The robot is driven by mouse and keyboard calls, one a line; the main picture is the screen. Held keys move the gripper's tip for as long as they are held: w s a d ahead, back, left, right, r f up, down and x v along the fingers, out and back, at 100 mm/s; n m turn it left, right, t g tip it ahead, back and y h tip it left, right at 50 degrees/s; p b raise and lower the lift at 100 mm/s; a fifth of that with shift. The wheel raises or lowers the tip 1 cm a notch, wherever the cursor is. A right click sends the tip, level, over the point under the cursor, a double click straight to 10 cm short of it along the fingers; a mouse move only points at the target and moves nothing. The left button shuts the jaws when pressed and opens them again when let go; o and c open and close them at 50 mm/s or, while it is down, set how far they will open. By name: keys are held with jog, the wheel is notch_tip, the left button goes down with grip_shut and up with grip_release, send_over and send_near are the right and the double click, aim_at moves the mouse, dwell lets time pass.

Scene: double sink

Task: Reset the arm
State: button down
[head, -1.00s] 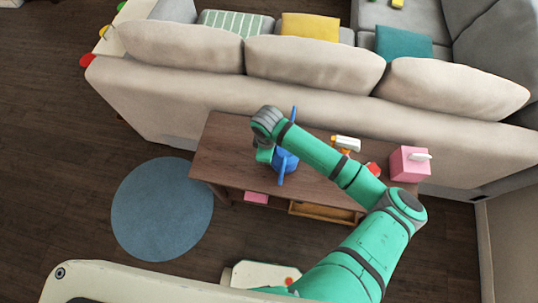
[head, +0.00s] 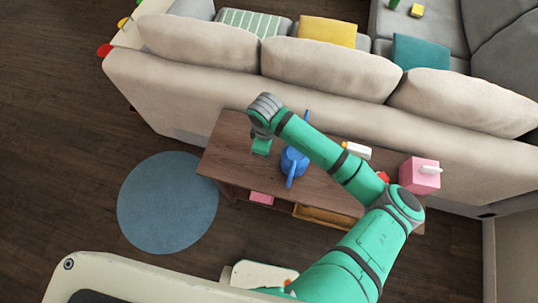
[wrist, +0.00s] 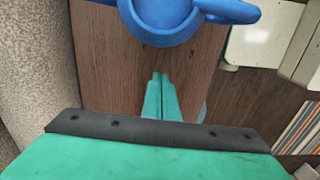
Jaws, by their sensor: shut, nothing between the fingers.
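My green arm reaches over a brown wooden table (head: 330,197) behind the sofa. My gripper (head: 261,148) points down over the left part of the table in the head view. In the wrist view my gripper's fingers (wrist: 160,78) are together with nothing between them. A blue pot-like object (head: 293,162) with a handle and spout stands on the table just right of my gripper. It also shows at the top of the wrist view (wrist: 165,15), apart from the fingertips.
A pink box (head: 420,176) with a white top piece stands at the table's right end. An orange and white item (head: 357,150) is partly behind my arm. The beige sofa (head: 230,95) borders the table's far side. A blue round rug (head: 167,202) lies left on open floor.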

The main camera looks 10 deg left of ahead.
notch_tip(320, 180, up, 5)
jog(key=shift+d+r, duration=0.1)
dwell(0.3)
